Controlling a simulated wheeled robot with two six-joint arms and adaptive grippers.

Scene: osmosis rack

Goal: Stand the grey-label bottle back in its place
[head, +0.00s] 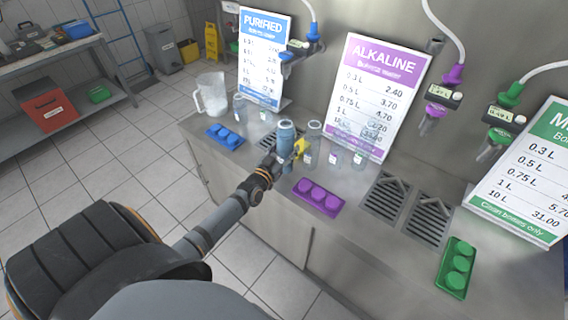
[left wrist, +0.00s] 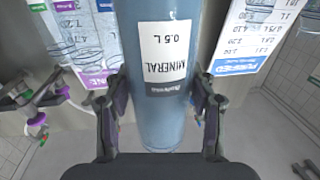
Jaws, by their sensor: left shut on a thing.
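Label and signs are both inverted in that view, so the bottle appears upright. I cannot tell whether its base touches the counter. My right gripper is not in view.
Clear bottles (head: 358,159) stand close right of the held bottle. A pitcher (head: 212,95) is at the counter's left end. Cap trays in blue (head: 225,137), purple (head: 318,197) and green (head: 456,268) line the front. Drain grates (head: 384,199) and price signs (head: 380,95) are behind.

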